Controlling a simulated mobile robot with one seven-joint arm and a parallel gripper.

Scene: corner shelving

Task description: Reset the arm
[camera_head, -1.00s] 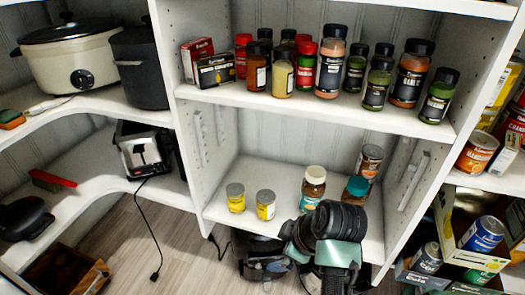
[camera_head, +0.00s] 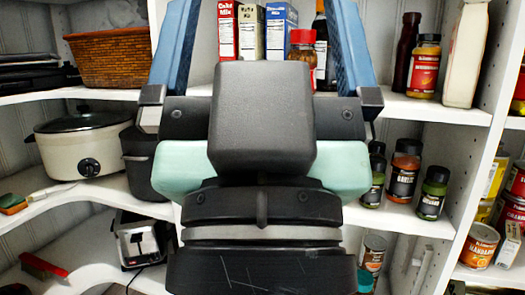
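My gripper (camera_head: 262,40) fills the middle of the view, raised in front of the shelves and close to the camera. Its two blue fingers point up and stand wide apart, one on each side of the dark palm. Nothing is held between them; the boxes seen there stand on the shelf behind. The black and pale green body of my wrist hides much of the middle shelving.
Behind are corner shelves with boxes (camera_head: 276,33), a red-capped jar (camera_head: 302,45), a wicker basket (camera_head: 111,57), a slow cooker (camera_head: 86,145), a toaster (camera_head: 139,239) and spice bottles (camera_head: 404,170). Cans (camera_head: 479,245) stand at the right.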

